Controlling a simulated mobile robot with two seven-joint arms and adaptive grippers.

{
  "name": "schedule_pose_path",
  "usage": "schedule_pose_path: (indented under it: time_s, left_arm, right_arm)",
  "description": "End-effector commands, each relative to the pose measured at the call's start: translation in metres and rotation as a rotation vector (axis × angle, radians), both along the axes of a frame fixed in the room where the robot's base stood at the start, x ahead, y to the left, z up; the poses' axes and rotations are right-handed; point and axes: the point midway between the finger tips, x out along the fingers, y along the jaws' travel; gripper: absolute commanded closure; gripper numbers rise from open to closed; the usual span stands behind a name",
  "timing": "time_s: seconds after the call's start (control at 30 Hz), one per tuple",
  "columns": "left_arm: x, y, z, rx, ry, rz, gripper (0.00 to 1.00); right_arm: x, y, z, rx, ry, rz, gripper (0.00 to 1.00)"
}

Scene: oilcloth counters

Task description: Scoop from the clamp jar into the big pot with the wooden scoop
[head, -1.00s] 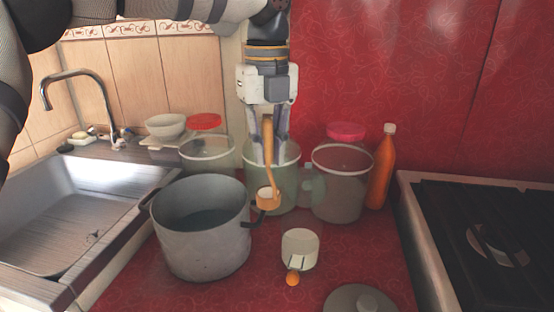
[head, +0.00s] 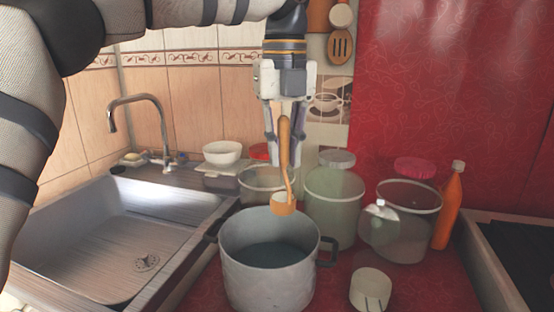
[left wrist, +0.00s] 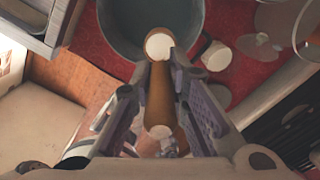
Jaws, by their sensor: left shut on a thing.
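My left gripper (head: 284,150) is shut on the upright handle of the wooden scoop (head: 285,150). The scoop's small bowl hangs at the bottom and holds something white, seen also in the left wrist view (left wrist: 159,46). The bowl appears just above the far right rim of the big grey pot (head: 267,268), which stands open with a dark inside. In the left wrist view the bowl overlaps the edge of the pot (left wrist: 121,42). The clamp jar (head: 414,222) seems to be the open glass one at the right, its round lid hanging at its side. My right gripper is not in view.
An orange bottle (head: 449,207), the sink (head: 130,240) and the stove (head: 510,250) flank the counter.

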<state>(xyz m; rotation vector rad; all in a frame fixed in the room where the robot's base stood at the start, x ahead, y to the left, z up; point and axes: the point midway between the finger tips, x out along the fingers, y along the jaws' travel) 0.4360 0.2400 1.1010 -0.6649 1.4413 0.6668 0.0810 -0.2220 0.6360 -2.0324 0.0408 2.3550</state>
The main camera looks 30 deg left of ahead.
Motion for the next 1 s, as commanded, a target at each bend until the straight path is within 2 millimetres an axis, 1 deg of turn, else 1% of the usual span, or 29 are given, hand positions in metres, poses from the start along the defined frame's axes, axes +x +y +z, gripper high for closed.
schedule_pose_path:
  time_s: [0.03, 0.1, 0.17, 0.23, 0.33, 0.43, 0.6, 0.8, 1.0]
  left_arm:
    - [0.018, -0.001, -0.017, -0.001, 0.026, 0.0, 1.0]
    - [0.032, 0.0, -0.018, -0.003, 0.028, 0.002, 1.0]
    - [0.039, 0.001, -0.018, -0.007, 0.03, 0.006, 1.0]
    - [0.042, 0.003, -0.016, -0.012, 0.027, 0.008, 1.0]
    - [0.039, 0.007, -0.014, -0.023, 0.009, 0.009, 1.0]
    - [0.031, 0.013, -0.018, -0.045, -0.018, 0.008, 1.0]
    - [0.02, 0.024, -0.034, -0.089, -0.059, 0.007, 1.0]
    - [0.012, 0.033, -0.05, -0.124, -0.091, 0.006, 1.0]
    - [0.01, 0.035, -0.057, -0.136, -0.102, 0.007, 1.0]
  right_arm:
    - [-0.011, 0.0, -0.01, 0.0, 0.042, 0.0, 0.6]
    - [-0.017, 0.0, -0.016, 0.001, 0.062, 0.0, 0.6]
    - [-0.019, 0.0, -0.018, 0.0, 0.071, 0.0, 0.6]
    - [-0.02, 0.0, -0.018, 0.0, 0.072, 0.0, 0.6]
    - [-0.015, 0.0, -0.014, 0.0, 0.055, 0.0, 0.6]
    - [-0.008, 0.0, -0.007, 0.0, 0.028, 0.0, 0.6]
    - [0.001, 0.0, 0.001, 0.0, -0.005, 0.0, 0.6]
    - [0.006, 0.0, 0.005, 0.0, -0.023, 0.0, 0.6]
    - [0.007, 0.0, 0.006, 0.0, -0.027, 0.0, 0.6]
